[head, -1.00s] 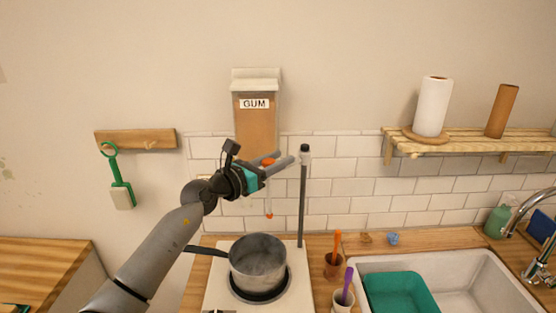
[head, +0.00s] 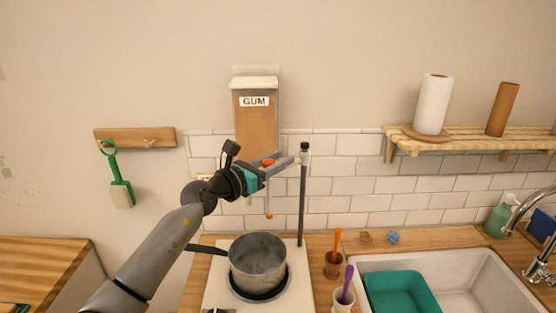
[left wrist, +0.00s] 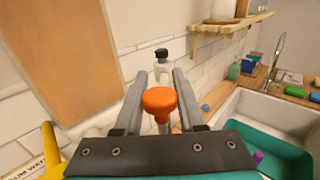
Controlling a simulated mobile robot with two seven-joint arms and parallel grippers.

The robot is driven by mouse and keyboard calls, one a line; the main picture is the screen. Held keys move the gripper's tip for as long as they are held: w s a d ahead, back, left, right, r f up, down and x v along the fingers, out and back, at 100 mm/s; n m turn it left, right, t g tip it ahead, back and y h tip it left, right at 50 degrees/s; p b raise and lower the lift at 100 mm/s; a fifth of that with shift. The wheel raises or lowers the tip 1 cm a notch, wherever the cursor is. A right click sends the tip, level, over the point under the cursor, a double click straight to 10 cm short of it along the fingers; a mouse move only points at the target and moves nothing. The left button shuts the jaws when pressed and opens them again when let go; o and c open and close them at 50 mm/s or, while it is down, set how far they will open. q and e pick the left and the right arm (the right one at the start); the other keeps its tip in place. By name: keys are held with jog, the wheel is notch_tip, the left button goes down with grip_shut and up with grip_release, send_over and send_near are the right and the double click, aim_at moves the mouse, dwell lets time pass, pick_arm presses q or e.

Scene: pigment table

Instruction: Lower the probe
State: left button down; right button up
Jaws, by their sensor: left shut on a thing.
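The probe has an orange knob (head: 268,162) at the top and a thin pale stem (head: 268,198) with an orange tip, hanging above the pot (head: 257,260). My left gripper (head: 279,162) is shut on the probe just below the knob, beside the upright dark stand rod (head: 303,205). In the left wrist view the orange knob (left wrist: 160,101) sits between the two grey fingers, with the dark-capped stand top (left wrist: 162,56) beyond. The grip on the stem is partly hidden by the knob. My right gripper is not in view.
The pot stands on a white hotplate (head: 215,287), handle to the left. Cups with an orange spoon (head: 337,242) and a purple spoon (head: 348,280) stand right of it, beside the sink (head: 460,272). A gum dispenser (head: 256,125) hangs behind.

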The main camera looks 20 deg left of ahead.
pick_arm(q)
notch_tip(320, 180, down, 17)
jog(key=b, duration=1.3)
jog(key=c, duration=0.9)
grip_release()
jog(key=shift+f, duration=0.1)
jog(key=o, duration=0.4)
jog(key=shift+r, duration=0.2)
